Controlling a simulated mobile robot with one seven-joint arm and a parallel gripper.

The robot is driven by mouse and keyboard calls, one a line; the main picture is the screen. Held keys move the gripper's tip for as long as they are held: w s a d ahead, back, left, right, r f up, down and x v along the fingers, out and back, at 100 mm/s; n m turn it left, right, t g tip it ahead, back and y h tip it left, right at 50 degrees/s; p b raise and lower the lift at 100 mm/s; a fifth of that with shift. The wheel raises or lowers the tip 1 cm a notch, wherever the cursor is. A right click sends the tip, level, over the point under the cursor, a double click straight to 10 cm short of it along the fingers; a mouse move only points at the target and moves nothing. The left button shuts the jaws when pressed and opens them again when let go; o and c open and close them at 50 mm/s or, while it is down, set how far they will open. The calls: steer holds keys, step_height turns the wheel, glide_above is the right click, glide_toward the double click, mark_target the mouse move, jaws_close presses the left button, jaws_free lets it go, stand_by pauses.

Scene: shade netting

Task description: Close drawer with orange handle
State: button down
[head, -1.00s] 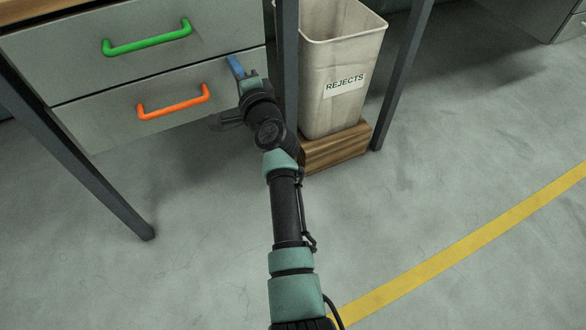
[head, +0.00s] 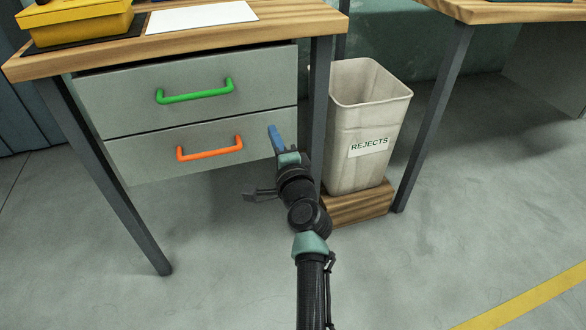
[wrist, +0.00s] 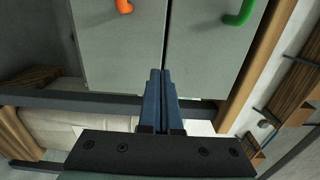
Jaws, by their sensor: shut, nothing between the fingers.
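The orange handle (head: 209,149) is on the lower grey drawer front (head: 140,160) under the workbench. This front looks about level with the upper drawer front, and a thin dark seam lies between them. My gripper (head: 273,130) is at the right end of the lower drawer front, right of the orange handle and apart from it. In the wrist view, its blue fingers (wrist: 160,75) are together and empty, pointing at the drawer fronts near the seam. The orange handle (wrist: 123,5) is partly cut off at the top there. Whether the fingertips touch a front I cannot tell.
The upper drawer has a green handle (head: 195,92). A dark table leg (head: 320,110) stands just right of my gripper. Beyond it, a bin marked REJECTS (head: 368,120) stands on a wooden block (head: 360,206). The floor in front of the drawers is clear.

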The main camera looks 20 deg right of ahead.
steer(key=s+p, duration=0.2)
steer(key=s, duration=0.6)
steer(key=s+a+r+n+t+y+p, duration=0.1)
steer(key=a+r+n, duration=0.25)
steer(key=r, duration=0.65)
steer(key=s+a+r+n+t, duration=0.1)
steer(key=a+r+n+t, duration=0.2)
steer(key=r, duration=0.6)
steer(key=a+r+n+y+p, duration=0.1)
steer(key=a+r+n, duration=0.3)
steer(key=r, duration=0.6)
steer(key=s+a+r+n+t+h+p, duration=0.25)
steer(key=s+r+n+t, duration=0.4)
steer(key=s+r, duration=1.3)
step_height(320, 180, up, 40)
steer(key=w+n+g+p, duration=0.1)
steer(key=p, duration=3.6)
steer(key=shift+w, duration=0.35)
steer(key=shift+a+y, duration=0.1)
steer(key=shift+y, duration=0.15)
